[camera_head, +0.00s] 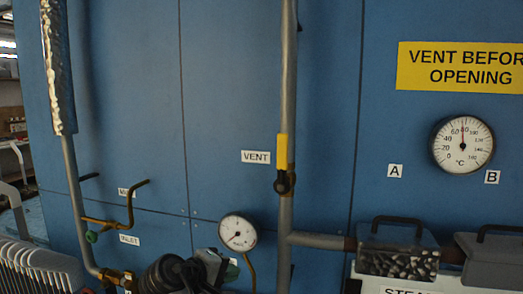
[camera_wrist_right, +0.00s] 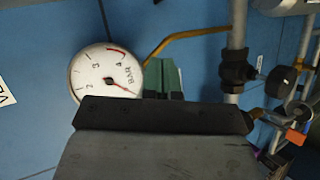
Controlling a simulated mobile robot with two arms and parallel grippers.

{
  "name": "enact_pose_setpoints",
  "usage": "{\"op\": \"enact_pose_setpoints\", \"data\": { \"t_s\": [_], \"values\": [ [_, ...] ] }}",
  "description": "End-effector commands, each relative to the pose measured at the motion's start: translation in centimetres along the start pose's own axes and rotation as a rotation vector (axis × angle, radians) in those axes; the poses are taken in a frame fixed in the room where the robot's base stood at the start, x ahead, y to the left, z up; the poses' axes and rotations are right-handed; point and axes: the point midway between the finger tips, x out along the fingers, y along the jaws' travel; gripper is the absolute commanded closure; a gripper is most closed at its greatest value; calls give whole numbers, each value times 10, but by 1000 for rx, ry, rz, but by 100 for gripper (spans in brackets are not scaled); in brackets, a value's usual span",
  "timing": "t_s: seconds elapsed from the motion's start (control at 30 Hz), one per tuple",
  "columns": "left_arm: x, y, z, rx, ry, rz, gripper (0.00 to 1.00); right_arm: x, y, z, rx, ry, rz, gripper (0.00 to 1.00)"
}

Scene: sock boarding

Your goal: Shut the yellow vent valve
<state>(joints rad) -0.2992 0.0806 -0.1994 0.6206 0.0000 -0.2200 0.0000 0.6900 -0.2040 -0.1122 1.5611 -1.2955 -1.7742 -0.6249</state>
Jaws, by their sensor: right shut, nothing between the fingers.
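The yellow vent valve lever (camera_head: 283,150) stands upright, in line with the grey vertical pipe (camera_head: 288,60), in the head view. Its dark pivot (camera_head: 284,183) sits at the lever's lower end. A white VENT label (camera_head: 255,157) is to its left. My right gripper (camera_head: 212,263) is low in the head view, below and left of the lever, near the dial gauge and apart from the lever. In the right wrist view its greenish fingers (camera_wrist_right: 163,78) are shut and empty, partly hidden by the dark gripper body. I cannot make out the yellow lever there. My left gripper is out of view.
The dial gauge (camera_head: 238,232) is close to my right gripper and shows large in the wrist view (camera_wrist_right: 105,73). A brass-handled inlet valve (camera_head: 130,205) is at left. A pipe (camera_head: 318,240) runs right to metal boxes with handles (camera_head: 398,262). The blue panel around the lever is clear.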

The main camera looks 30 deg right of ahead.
Motion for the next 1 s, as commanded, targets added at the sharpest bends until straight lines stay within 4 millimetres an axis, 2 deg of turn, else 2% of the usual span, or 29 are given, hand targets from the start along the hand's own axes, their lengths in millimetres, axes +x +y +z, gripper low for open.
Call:
{"op": "enact_pose_setpoints", "data": {
  "t_s": [0.03,0.2,0.3,0.43,0.5,0.63,1.0],
  "values": [
    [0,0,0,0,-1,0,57,-18,28,-11,1,-18,47,100],
    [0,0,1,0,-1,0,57,-76,110,-27,-9,-117,207,100],
    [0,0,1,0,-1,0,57,-112,152,-28,-6,-175,287,100],
    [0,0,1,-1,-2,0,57,-151,192,-24,3,-240,366,100],
    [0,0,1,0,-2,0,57,-165,207,-21,7,-267,394,100],
    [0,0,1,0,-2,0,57,-181,221,-17,13,-294,423,100],
    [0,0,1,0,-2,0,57,-183,224,-16,15,-300,429,100]
  ]
}}
